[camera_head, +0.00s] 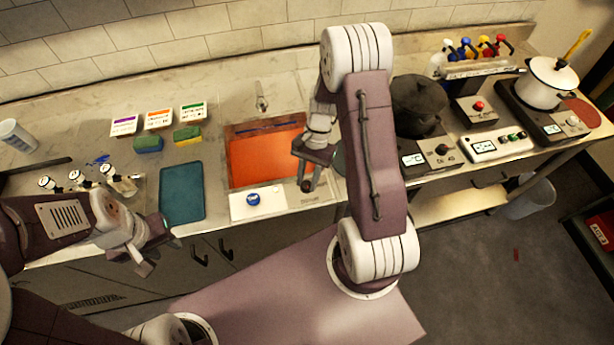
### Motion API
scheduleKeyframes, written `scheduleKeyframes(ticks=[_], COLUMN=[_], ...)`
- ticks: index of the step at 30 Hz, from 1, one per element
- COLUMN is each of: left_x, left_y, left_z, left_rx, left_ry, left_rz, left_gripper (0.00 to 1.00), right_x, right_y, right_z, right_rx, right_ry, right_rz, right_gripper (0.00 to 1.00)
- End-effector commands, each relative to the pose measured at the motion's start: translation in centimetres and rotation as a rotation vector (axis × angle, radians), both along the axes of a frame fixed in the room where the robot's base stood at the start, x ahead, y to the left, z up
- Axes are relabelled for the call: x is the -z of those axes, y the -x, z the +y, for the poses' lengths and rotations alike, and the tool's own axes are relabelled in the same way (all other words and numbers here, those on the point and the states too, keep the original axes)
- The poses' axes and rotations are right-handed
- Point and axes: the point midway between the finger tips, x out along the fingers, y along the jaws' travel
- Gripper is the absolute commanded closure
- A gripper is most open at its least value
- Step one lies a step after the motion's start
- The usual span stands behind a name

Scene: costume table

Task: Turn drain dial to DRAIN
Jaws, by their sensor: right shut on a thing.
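The drain dial (253,199) is a blue round knob on a white panel (272,207) at the front edge of the sink. Its pointer direction is too small to read. The sink (265,152) holds orange-red liquid. My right gripper (308,180) is over the sink's front right corner, to the right of the dial and apart from it. It is shut on a small dark round thing (306,186), mostly hidden by the fingers. My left gripper (155,255) is at the front left, before the counter's edge, with its fingers apart and empty.
A teal mat (181,193) lies left of the sink, with sponges (187,134) and labelled boxes (158,119) behind. Small bottles (118,182) stand near my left arm. A dark pot (417,105) and a white pot (545,83) stand on hotplates at the right.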

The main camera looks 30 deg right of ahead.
Motion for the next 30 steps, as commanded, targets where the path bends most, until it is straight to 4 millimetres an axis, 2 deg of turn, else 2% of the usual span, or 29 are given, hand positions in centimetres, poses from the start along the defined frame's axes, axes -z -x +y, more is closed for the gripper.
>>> scheduleKeyframes(ticks=[9, 25, 26, 27, 28, 30], left_x=[-0.49, -0.51, -0.51, -0.51, -0.51, -0.51], left_y=[0.00, 0.00, 0.00, -0.01, 0.00, 0.00], left_z=[0.00, 0.00, 0.00, 0.00, 0.00, 0.00], left_rx=[0.000, 0.000, 0.000, 0.000, 0.000, 0.000], left_ry=[0.000, 0.000, 0.000, 0.000, 0.000, 0.000], left_rz=[0.000, 0.000, 0.000, 0.000, 0.000, 0.000], left_gripper=[0.64, 0.64, 0.64, 0.64, 0.64, 0.64], right_x=[-0.10, -0.05, -0.04, -0.04, -0.03, -0.03], right_y=[-0.02, -0.04, -0.03, -0.02, -0.02, 0.00], right_z=[-0.09, -0.09, -0.09, -0.09, -0.09, -0.08], right_rx=[0.105, 0.124, 0.124, 0.123, 0.123, 0.123], right_ry=[0.000, 0.001, 0.001, 0.001, 0.000, 0.000], right_rz=[-0.003, -0.004, -0.004, -0.003, -0.003, -0.003], right_gripper=[1.00, 1.00, 0.66, 0.55, 0.51, 0.51])
